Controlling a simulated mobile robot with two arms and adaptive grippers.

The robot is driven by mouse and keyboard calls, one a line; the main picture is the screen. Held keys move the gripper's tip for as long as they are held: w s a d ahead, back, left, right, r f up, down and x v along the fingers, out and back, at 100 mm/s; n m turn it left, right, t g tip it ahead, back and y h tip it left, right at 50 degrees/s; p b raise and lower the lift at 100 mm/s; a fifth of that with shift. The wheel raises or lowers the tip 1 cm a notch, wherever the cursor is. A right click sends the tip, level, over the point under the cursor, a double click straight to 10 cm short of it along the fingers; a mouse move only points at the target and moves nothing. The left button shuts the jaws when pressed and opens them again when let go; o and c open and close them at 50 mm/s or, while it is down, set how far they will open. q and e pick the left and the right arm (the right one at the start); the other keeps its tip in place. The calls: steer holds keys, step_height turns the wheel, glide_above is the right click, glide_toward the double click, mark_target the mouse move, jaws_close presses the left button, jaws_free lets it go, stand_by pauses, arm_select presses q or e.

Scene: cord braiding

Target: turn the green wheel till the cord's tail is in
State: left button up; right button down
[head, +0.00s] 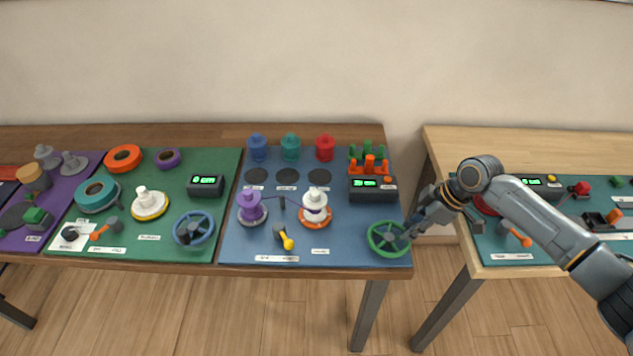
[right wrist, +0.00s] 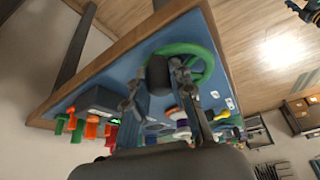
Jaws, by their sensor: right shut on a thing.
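The green wheel (head: 371,240) is at the front right corner of the blue mat. It also shows in the right wrist view (right wrist: 207,58). My right gripper (head: 409,234) reaches it from the right. In the right wrist view my right gripper (right wrist: 160,74) is shut on the wheel's dark knob (right wrist: 157,73). A purple spool (head: 250,206) and a white spool (head: 315,199) with some purple on it stand on the blue mat. A thin purple cord runs between them past a small dark post (head: 282,202). The cord's tail cannot be made out. My left gripper is not seen.
A black box with a green display (head: 372,189) stands behind the wheel. A yellow-tipped lever (head: 287,242) lies left of it. Blue, teal and red spools stand at the back. A gap separates this table from the pale table (head: 450,150) at right.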

mark_target(387, 254)
steer(key=s+p, duration=0.3)
steer(key=shift+s+a+r, duration=0.2)
steer(key=shift+a+r, duration=0.05)
steer(key=shift+a, duration=0.1)
steer(key=s+a+p, duration=0.2)
steer(key=shift+a+f, duration=0.1)
steer(key=shift+a, duration=0.2)
steer(key=shift+a+f+p, duration=0.2)
steer(key=shift+a+p, duration=0.1)
steer(key=shift+a, duration=0.4)
